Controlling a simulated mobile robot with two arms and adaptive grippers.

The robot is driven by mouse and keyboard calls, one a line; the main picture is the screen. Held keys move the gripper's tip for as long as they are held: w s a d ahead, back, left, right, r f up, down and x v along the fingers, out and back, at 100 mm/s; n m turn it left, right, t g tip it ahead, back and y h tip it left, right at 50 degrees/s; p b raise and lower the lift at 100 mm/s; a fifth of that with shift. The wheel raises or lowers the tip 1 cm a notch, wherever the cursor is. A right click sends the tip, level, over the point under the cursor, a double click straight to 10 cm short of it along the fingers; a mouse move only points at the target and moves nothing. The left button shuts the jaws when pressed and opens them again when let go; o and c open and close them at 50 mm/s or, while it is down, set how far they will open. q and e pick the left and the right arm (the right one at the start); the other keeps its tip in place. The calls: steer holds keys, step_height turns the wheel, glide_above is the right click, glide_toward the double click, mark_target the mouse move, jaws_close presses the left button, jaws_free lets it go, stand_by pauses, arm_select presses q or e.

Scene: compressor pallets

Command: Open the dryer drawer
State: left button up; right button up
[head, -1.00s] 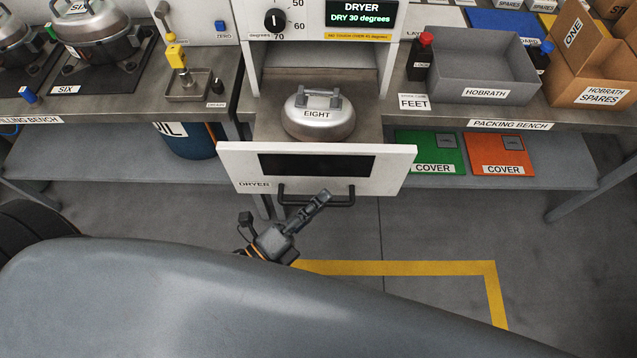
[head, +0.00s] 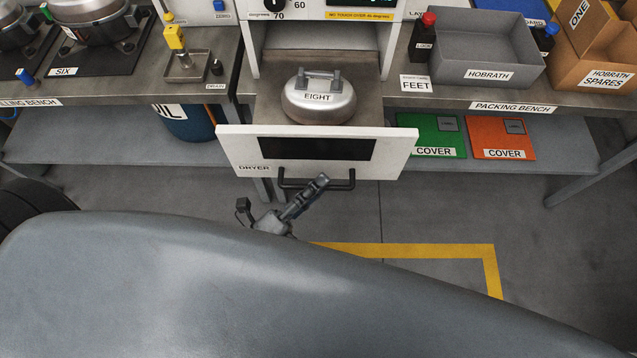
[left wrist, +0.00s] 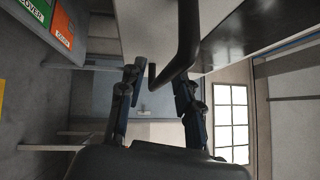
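The white dryer drawer (head: 228,150) is pulled out from the dryer (head: 398,40), towards me. A silver compressor labelled EIGHT (head: 318,98) sits in it. The drawer's dark bar handle (head: 345,183) runs along the lower part of its front. My left gripper (head: 318,184) is at the handle, overlapping its middle in the head view. In the left wrist view, its two fingers (left wrist: 155,88) stand apart and the handle (left wrist: 187,45) shows between and above their tips. I cannot tell whether they touch it. My right gripper is out of view.
The filling bench (head: 110,115) stands left of the dryer and the packing bench (head: 560,118) right. A grey HOBRATH bin (head: 487,75) and cardboard spares boxes (head: 595,65) stand on the right. Green (head: 430,133) and orange (head: 503,137) covers lie on the shelf below. Floor before the drawer is clear.

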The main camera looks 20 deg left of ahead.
arm_select(q)
steer(key=v, duration=1.1)
steer(key=shift+s, duration=0.2)
steer(key=shift+a, duration=0.15)
steer(key=a+f+n+g+y, duration=0.3)
steer(key=f+n, duration=0.3)
steer(key=f, duration=0.7)
steer(key=a+f+n+g+y, duration=0.25)
steer(key=f+n+y, duration=0.2)
steer(key=f, duration=0.95)
steer(key=s+a+f+n+g+y, duration=0.2)
steer(key=s+f+n+g, duration=0.8)
steer(key=s+f, duration=0.5)
step_height(320, 180, down, 4)
steer(key=shift+s+a+r+n+g, duration=0.15)
steer(key=shift+s+a+n+g, duration=0.2)
steer(key=shift+n, duration=0.9)
